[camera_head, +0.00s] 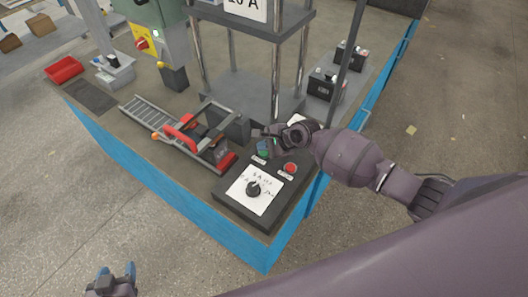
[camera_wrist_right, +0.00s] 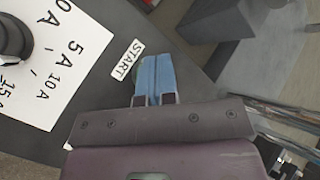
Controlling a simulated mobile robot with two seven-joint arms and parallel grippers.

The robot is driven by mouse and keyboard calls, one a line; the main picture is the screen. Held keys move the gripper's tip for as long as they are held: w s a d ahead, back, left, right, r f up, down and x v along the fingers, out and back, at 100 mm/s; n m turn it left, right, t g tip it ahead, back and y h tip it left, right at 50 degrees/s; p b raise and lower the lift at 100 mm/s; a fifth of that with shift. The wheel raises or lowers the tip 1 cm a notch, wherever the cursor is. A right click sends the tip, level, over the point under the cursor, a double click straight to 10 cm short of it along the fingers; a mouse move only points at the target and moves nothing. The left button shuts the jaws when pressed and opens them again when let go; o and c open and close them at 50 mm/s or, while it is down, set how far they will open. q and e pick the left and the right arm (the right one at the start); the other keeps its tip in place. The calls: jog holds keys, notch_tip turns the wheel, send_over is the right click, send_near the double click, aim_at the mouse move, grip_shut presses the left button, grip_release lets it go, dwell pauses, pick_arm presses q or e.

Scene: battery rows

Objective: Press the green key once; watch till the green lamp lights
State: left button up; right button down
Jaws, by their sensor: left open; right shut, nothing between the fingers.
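The green key (camera_head: 263,153) is on the dark control box (camera_head: 233,196), above its small white label. My right gripper (camera_head: 268,143) is shut and empty, its fingertips right at the key and partly covering it. In the right wrist view the shut blue fingers (camera_wrist_right: 155,76) point down beside the START label (camera_wrist_right: 127,60). They hide most of the key, and I cannot tell whether they touch it. A small pale light (camera_head: 155,33) shows on the green cabinet; I cannot tell whether it is the green lamp. My left gripper (camera_head: 117,272) is open and empty, off the bench.
A red button (camera_head: 290,168) sits right of the green key. A black dial (camera_head: 253,188) on a white scale plate is in front. Black batteries (camera_head: 325,84) stand at the back right.

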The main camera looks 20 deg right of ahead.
jog(key=shift+f, duration=0.1)
jog(key=shift+f, duration=0.3)
jog(key=shift+f, duration=0.3)
dwell(0.6)
jog(key=shift+f, duration=0.15)
dwell(0.3)
jog(key=shift+r+p, duration=0.3)
jog(key=shift+r, duration=0.15)
jog(key=shift+r+p, duration=0.4)
jog(key=shift+p, duration=0.1)
